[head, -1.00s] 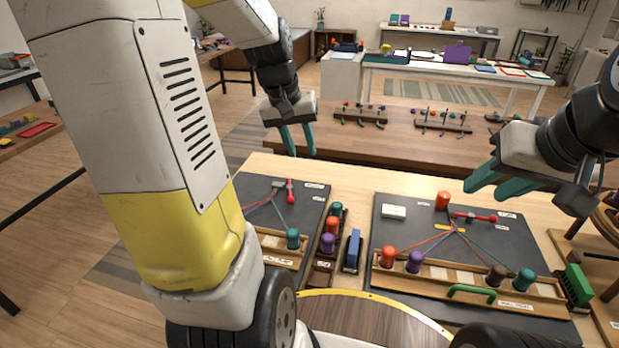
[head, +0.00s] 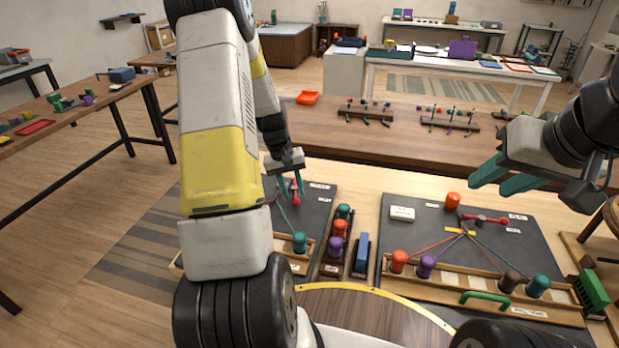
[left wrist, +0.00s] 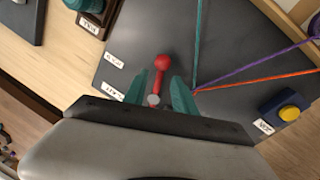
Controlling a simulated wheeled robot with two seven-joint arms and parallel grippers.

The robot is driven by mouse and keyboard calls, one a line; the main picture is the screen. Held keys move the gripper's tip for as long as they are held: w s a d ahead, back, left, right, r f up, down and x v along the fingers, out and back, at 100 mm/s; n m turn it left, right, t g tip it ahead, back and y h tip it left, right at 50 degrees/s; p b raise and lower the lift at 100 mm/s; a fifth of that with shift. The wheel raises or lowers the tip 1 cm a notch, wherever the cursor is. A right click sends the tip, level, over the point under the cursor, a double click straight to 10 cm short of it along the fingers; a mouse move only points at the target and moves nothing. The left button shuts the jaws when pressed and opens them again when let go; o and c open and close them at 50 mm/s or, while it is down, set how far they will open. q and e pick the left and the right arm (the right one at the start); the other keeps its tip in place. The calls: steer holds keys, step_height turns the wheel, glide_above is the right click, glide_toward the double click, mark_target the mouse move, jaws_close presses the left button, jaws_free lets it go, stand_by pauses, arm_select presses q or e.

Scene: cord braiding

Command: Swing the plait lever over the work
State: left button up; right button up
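The left board's plait lever (head: 295,192), a red bar with a round red knob, also shows in the left wrist view (left wrist: 160,70). My left gripper (head: 290,188) is over the lever, fingers apart on either side of it; I cannot tell whether they touch it. In the left wrist view my gripper (left wrist: 156,88) is open, with the knob ahead of the fingertips. Teal, purple and orange cords (left wrist: 245,75) meet right of the fingers. A second red lever (head: 487,219) lies on the right board (head: 520,240). My right gripper (head: 503,178) is open and empty above that board.
A rack between the boards holds teal, orange (head: 339,228) and purple bobbins, beside a blue block (head: 361,253). The right board carries several bobbins and a green handle (head: 485,298). A blue box with a yellow button (left wrist: 289,113) is right of the left gripper.

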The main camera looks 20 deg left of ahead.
arm_select(q)
steer(key=shift+d+f, duration=0.15)
steer(key=shift+f, duration=0.5)
jaws_close()
stand_by(1.0)
